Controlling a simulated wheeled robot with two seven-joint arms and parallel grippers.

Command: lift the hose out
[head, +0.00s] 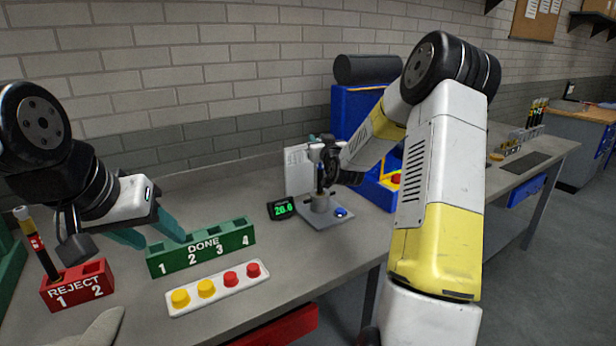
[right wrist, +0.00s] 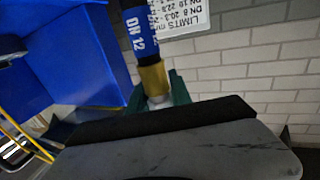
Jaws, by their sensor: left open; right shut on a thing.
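The hose (head: 320,179) is dark with a blue band, upright at the grey test stand (head: 337,214). Its lower end meets the stand's grey cup; I cannot tell how deep it sits. In the right wrist view the hose (right wrist: 137,35) shows its blue "DN 12" band and a brass end fitting. My right gripper (head: 324,150) is shut on it above the stand; a green finger (right wrist: 180,89) shows behind the fitting. My left gripper (head: 158,238) is open and empty, near the green DONE rack (head: 205,248).
The red REJECT rack (head: 77,287) holds a red-banded hose (head: 36,245). The DONE rack looks empty. A display (head: 281,209) reads 20.0. A button panel (head: 218,288) lies in front. Blue bins (head: 352,112) and a limits sheet (head: 298,170) stand behind the stand.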

